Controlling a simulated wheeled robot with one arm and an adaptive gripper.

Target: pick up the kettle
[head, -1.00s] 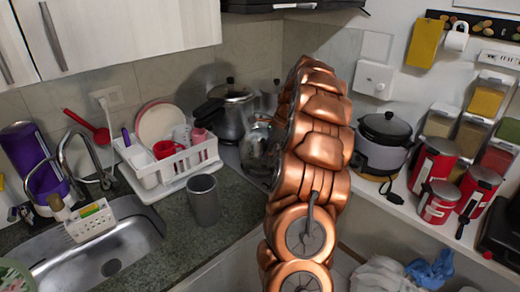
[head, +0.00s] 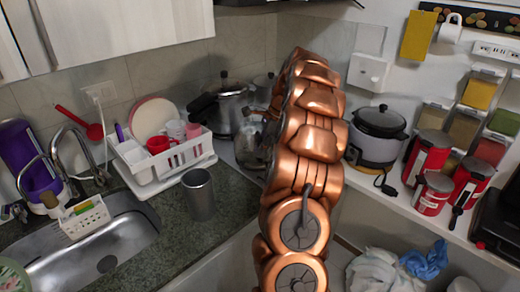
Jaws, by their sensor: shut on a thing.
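The kettle (head: 251,150) is a see-through, glassy vessel at the back of the counter, just left of my copper arm. My arm covers its right side, and its handle cannot be made out. I cannot tell whether its base touches the counter. My copper arm rises through the middle of the view and bends away toward the back. My gripper is hidden behind the arm, so its hold on the kettle does not show.
A steel pressure cooker (head: 232,108) stands behind the kettle. A white dish rack (head: 177,160) and grey cup (head: 199,195) are to the left, beside the sink (head: 105,250). A rice cooker (head: 378,138) and red canisters (head: 428,158) stand on the right shelf.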

